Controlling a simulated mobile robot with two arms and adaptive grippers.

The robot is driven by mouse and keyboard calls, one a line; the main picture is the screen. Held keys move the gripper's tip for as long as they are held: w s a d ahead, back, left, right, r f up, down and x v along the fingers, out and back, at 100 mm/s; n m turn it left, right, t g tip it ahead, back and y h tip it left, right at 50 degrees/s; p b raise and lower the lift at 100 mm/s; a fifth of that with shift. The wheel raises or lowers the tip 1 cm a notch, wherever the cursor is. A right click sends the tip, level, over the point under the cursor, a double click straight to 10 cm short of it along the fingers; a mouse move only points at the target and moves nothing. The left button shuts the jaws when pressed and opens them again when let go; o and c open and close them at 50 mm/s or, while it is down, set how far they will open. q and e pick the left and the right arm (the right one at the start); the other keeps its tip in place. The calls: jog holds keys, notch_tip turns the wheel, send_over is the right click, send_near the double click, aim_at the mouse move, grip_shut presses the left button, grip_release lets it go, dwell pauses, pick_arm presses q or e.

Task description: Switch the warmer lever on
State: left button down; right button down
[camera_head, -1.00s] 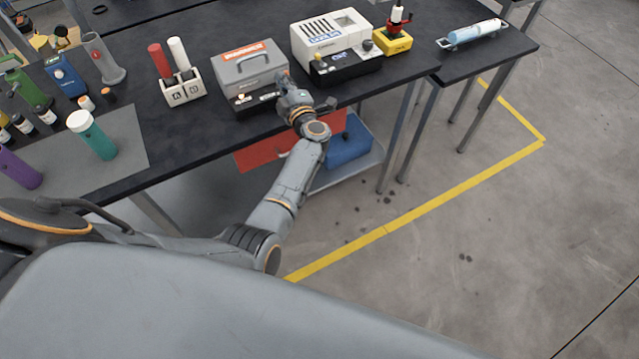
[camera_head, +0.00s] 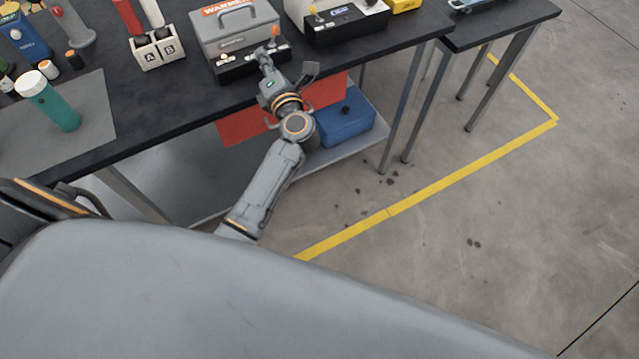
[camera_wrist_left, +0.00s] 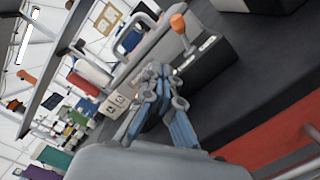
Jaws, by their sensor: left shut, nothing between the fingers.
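The warmer (camera_head: 236,30) is a grey box with a handle and a red-and-white label, at the back edge of the head view. Its black front base (camera_head: 236,66) carries a small light at the left and the warmer lever (camera_head: 275,32) at the right. The lever's orange knob (camera_wrist_left: 178,22) stands up from the black panel in the left wrist view. My left gripper (camera_head: 264,55) is shut and empty in front of the panel. In the left wrist view its fingertips (camera_wrist_left: 158,72) are close to the lever but look apart from it. My right gripper is out of view.
A white holder marked A and B (camera_head: 158,56) stands left. A teal bottle (camera_head: 60,112) is further left. A blue box (camera_head: 345,124) sits on the shelf below.

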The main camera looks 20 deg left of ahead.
pick_arm(q)
jog(key=b+v, duration=0.1)
jog(key=v, duration=0.6)
jog(key=s+d+f+m+h, duration=0.1)
jog(key=d+f+m+h, duration=0.3)
jog(key=f+m, duration=0.3)
jog(key=s+d+f+m+t+h+b, duration=0.1)
jog(key=d+f+m+h, duration=0.2)
jog(key=f+m, duration=0.4)
jog(key=s+d+f+m+h, duration=0.2)
jog(key=f+m, duration=0.6)
jog(key=f, duration=0.8)
jog(key=shift+d+t+h, duration=0.4)
jog(key=shift+d+h, duration=1)
jog(key=shift+h, duration=0.2)
